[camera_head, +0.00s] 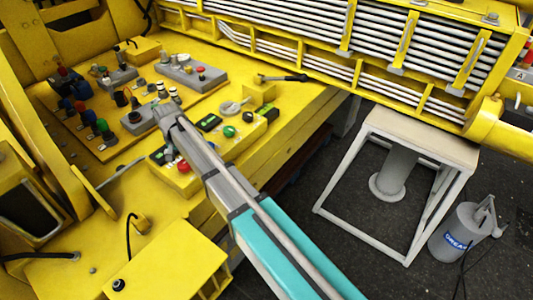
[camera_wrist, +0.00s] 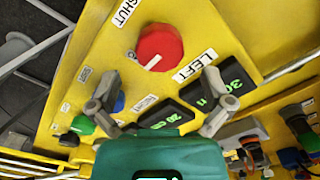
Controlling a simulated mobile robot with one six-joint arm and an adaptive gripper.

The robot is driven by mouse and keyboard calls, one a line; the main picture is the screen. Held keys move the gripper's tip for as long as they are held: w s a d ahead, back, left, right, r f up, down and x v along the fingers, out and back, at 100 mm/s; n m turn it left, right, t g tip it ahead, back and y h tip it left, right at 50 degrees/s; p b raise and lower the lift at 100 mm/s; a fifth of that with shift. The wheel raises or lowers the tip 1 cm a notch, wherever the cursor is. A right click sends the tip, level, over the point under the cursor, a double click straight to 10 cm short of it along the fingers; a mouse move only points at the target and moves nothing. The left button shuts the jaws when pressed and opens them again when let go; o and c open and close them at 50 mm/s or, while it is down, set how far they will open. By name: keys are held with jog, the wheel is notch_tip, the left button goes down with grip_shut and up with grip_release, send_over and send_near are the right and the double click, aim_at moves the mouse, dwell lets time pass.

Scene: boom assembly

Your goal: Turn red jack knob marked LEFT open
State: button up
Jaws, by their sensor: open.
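In the wrist view, a round red knob (camera_wrist: 162,45) sits on the yellow panel, with a short white pointer line on its lower-left part. A white label reading LEFT (camera_wrist: 195,65) is to its lower right, and a label reading SHUT (camera_wrist: 124,12) is to its upper left. My gripper (camera_wrist: 160,84) is open and empty; its two grey fingers are spread below the knob in the picture, apart from it. In the head view, a red knob (camera_head: 183,166) shows on the panel just left of my arm.
In the wrist view, two dark displays with green digits (camera_wrist: 167,119) lie between the fingers and at right. A green knob (camera_wrist: 83,125) and a blue knob (camera_wrist: 118,103) are at left. In the head view, grey control boxes (camera_head: 190,75) with levers and buttons crowd the yellow deck.

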aim_at(183, 163)
jog(key=shift+r+p, duration=4.9)
jog(key=shift+r, duration=0.35)
jog(key=s+d+f+b, duration=0.1)
jog(key=d+f+b, duration=0.3)
jog(key=d, duration=1.1)
jog(key=s+d+f+b, duration=0.2)
jog(key=d+f+b, duration=0.2)
jog(key=d, duration=1.1)
jog(key=shift+f+m, duration=0.15)
jog(key=shift+m, duration=0.25)
jog(key=s+d+f+b, duration=0.1)
jog(key=s+d, duration=0.3)
jog(key=d, duration=0.4)
jog(key=s+d+f+b, duration=0.2)
jog(key=s+d, duration=0.3)
jog(key=d, duration=0.3)
jog(key=shift+s+f+m+b, duration=0.25)
jog(key=shift+m+b, duration=0.05)
jog(key=shift+b, duration=0.1)
